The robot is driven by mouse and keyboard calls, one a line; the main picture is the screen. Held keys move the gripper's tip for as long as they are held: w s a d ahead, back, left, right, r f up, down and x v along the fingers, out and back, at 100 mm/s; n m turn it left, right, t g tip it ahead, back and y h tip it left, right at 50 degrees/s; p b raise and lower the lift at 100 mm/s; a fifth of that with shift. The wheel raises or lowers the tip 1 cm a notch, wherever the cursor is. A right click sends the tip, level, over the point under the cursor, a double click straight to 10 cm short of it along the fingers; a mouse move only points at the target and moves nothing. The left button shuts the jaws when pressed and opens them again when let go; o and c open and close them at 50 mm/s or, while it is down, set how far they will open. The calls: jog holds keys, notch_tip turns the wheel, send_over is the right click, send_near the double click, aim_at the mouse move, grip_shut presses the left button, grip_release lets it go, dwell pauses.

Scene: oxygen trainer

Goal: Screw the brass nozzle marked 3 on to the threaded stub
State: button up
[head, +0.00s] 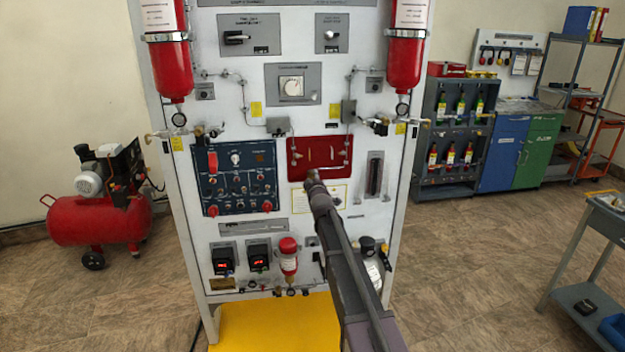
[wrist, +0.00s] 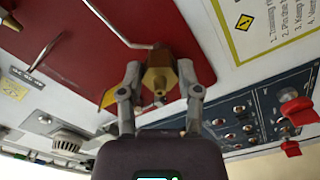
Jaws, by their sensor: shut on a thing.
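My gripper (wrist: 158,82) is shut on a brass nozzle (wrist: 157,76), with one finger on each side of it, in the wrist view. The nozzle is in front of the red panel (wrist: 90,62), close to the end of a thin bent silver tube (wrist: 112,27). The threaded stub is not clearly seen; the nozzle and fingers may hide it. I cannot read a mark 3 on the nozzle or tell whether it touches the stub. In the head view my gripper (head: 312,177) is at the lower part of the red panel (head: 342,160), and the nozzle is too small to make out.
A dark blue switch panel (head: 240,180) with red knobs is left of the red panel. A yellow-edged instruction label (head: 325,196) is just below it. Two red cylinders (head: 405,55) hang high on the board's sides. A yellow base (head: 270,325) lies at the board's foot.

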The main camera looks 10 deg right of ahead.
jog(key=m, duration=0.2)
jog(key=shift+w+m, duration=0.1)
jog(key=shift+m, duration=0.3)
jog(key=shift+m, duration=1.8)
jog(key=shift+m, duration=1.7)
jog(key=shift+m, duration=1.7)
